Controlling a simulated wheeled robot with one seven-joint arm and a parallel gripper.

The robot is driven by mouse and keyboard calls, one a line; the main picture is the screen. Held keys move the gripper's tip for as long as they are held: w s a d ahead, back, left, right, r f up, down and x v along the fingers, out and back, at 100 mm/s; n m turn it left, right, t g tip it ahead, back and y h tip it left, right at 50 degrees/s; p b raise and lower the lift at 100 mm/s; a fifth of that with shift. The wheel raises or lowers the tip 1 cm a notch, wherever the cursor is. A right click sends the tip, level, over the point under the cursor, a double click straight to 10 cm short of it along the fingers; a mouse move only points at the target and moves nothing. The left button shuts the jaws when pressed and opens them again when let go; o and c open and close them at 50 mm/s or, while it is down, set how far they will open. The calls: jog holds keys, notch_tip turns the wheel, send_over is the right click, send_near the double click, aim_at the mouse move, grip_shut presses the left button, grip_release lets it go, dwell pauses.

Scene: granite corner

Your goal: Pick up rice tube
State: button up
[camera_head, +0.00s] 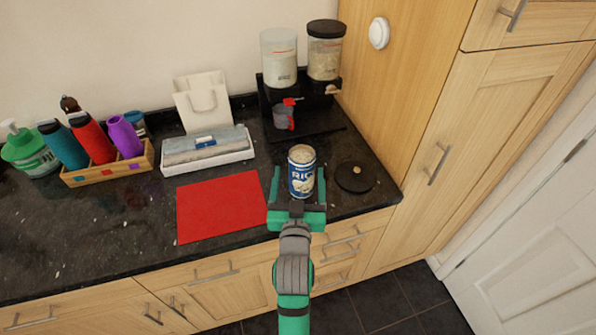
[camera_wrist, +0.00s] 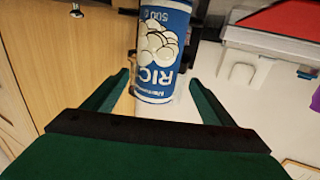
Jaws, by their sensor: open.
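The rice tube (camera_head: 301,177) is a blue and white cylinder with a pale top. It stands upright on the dark counter near the front edge. It also shows in the wrist view (camera_wrist: 160,55), ahead of and between the fingers. My gripper (camera_head: 298,186) is open, with one green finger on each side of the tube in the head view. In the wrist view my gripper (camera_wrist: 160,90) shows gaps between both fingers and the tube. I cannot tell exactly how deep the tube sits between them.
A black round lid (camera_head: 355,177) lies close to the right of the tube. A red mat (camera_head: 220,206) lies to the left. A grey-red cup (camera_head: 284,116) and a black stand (camera_head: 268,98) with clear containers are behind. A tall wooden cabinet (camera_head: 405,100) bounds the right side.

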aim_at(301, 156)
jog(key=w, duration=0.1)
jog(key=w+d, duration=0.1)
jog(key=w, duration=0.1)
jog(key=shift+w+d, duration=0.1)
jog(key=shift+w+r, duration=0.1)
jog(key=shift+w, duration=2.6)
jog(key=c, duration=1.5)
jog(key=shift+a, duration=0.25)
